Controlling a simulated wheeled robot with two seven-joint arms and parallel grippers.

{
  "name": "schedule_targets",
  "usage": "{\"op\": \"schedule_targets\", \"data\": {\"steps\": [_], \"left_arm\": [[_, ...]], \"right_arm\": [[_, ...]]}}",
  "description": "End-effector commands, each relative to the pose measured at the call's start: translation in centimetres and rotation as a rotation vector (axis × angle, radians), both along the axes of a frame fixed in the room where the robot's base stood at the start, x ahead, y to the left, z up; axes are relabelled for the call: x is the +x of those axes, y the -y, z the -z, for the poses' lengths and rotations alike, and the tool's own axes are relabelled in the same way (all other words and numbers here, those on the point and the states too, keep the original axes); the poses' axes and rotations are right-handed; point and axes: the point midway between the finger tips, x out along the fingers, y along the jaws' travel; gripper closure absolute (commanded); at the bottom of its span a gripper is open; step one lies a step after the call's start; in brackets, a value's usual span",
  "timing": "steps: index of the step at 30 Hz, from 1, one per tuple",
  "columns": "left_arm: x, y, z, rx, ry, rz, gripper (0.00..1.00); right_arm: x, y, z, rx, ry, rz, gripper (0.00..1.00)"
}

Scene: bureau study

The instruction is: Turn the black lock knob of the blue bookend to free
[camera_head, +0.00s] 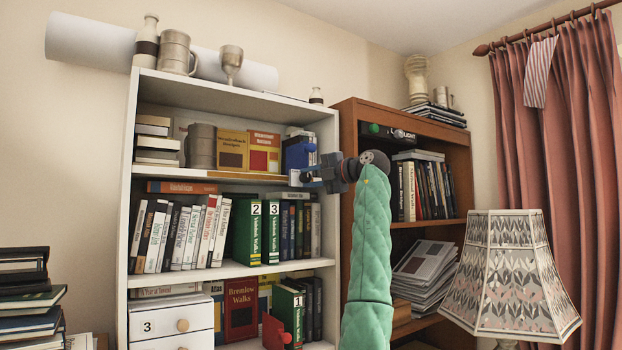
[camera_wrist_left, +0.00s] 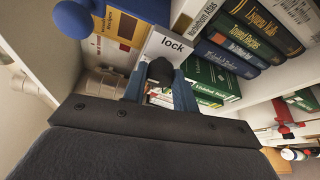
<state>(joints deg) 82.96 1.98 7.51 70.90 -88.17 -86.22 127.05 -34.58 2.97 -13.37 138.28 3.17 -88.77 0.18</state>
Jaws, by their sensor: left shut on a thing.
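The blue bookend (camera_head: 297,155) stands at the right end of the upper shelf, with a round blue ball (camera_wrist_left: 72,20) showing large in the left wrist view. A pale plate marked "lock" (camera_wrist_left: 168,46) sits just beyond the black lock knob (camera_wrist_left: 160,70). My left gripper (camera_head: 303,178) reaches in from the right at the shelf's front edge. In the left wrist view its two fingers (camera_wrist_left: 159,84) are on either side of the black knob and shut on it. The gripper hides the knob in the head view. My right gripper is in neither view.
The white bookcase (camera_head: 127,215) holds rows of books, with green volumes (camera_head: 270,232) below my gripper. A red bookend (camera_head: 272,331) stands lower down. The brown bookcase (camera_head: 345,112) is close on the right. A patterned lamp (camera_head: 511,280) stands at the front right.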

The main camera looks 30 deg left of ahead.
Motion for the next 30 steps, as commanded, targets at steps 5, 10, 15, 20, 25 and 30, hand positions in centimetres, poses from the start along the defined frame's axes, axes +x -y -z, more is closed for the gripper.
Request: {"op": "schedule_targets", "data": {"steps": [5, 10, 15, 20, 25, 30], "left_arm": [[0.0, 0.0, 0.1, -0.001, -0.001, 0.000, 0.50], [0.0, 0.0, 0.1, 0.000, -0.001, 0.000, 0.50], [0.0, 0.6, 0.1, 0.000, -0.001, 0.001, 0.50], [0.1, 2.8, 0.0, 0.001, -0.001, 0.003, 0.50], [0.1, 5.4, -0.2, 0.000, -0.001, 0.002, 0.50], [0.1, 7.2, -0.4, 0.000, -0.001, 0.001, 0.50]], "right_arm": [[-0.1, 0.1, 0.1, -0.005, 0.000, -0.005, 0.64], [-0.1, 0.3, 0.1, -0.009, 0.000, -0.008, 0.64], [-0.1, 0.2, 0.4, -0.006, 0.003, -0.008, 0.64], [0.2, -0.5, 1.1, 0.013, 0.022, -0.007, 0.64], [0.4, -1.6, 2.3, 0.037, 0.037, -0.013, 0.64], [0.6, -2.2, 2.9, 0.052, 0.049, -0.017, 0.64]]}}
